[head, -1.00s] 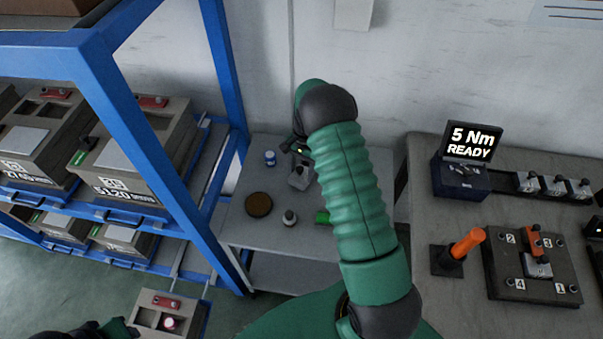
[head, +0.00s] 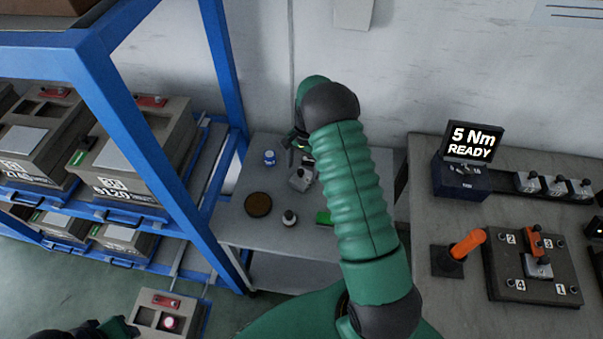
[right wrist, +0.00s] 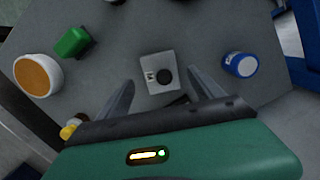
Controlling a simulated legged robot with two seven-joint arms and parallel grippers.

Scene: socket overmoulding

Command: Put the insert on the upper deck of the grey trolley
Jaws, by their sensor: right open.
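The insert (head: 301,179), a small grey block with a dark round knob, sits on the upper deck of the grey trolley (head: 238,228).
An orange-topped white tub (right wrist: 38,76) shows in the wrist view. A blue rack (head: 222,75) borders the left, a workbench (head: 425,200) the right.

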